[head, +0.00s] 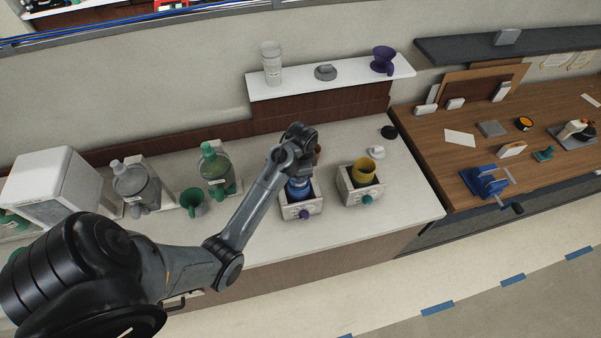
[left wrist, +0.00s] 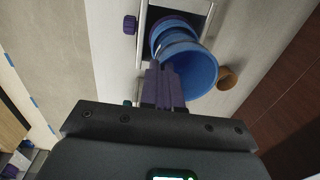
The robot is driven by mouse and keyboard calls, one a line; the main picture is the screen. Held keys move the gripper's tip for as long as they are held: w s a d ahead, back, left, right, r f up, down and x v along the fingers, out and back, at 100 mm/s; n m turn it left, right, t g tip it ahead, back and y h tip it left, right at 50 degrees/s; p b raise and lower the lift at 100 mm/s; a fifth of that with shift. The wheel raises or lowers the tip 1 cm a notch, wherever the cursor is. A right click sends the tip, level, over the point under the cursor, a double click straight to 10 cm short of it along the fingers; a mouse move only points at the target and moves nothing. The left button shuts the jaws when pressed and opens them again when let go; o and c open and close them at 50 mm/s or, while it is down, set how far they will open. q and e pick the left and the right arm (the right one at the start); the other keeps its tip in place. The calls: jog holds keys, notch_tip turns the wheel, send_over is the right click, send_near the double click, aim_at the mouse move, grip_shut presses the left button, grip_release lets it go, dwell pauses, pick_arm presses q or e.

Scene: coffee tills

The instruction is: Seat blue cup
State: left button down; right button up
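The blue cup (head: 297,188) is at the opening of the white box with a purple knob (head: 288,211). In the left wrist view the blue cup (left wrist: 203,72) has its narrow end over the dark opening of that box (left wrist: 143,42); its wide end reaches past the box edge in the picture. I cannot tell whether it rests on the box. My left gripper (left wrist: 163,80) has its fingers close together against the cup's side, apparently shut on its handle, which they hide. In the head view my left wrist covers the gripper's fingers. My right gripper is not in view.
A second white box with a teal knob (head: 348,196) holds a yellow cup (head: 364,171) just right. A brown round object (left wrist: 227,77) is close beside the blue cup. A green cup (head: 193,202) stands left. A white shelf (head: 345,85) is behind. The counter's front right is clear.

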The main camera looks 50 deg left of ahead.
aim_at(301, 185)
pick_arm(q)
jog(key=shift+f+b, duration=0.4)
jog(key=shift+f, duration=1.4)
jog(key=shift+f+b, duration=0.35)
jog(key=shift+f, duration=0.95)
jog(key=c, duration=1)
grip_release()
jog(key=shift+o, duration=0.2)
jog(key=shift+r, duration=0.1)
notch_tip(301, 185, up, 3)
jog(key=p, duration=0.3)
jog(key=shift+r, duration=2.45)
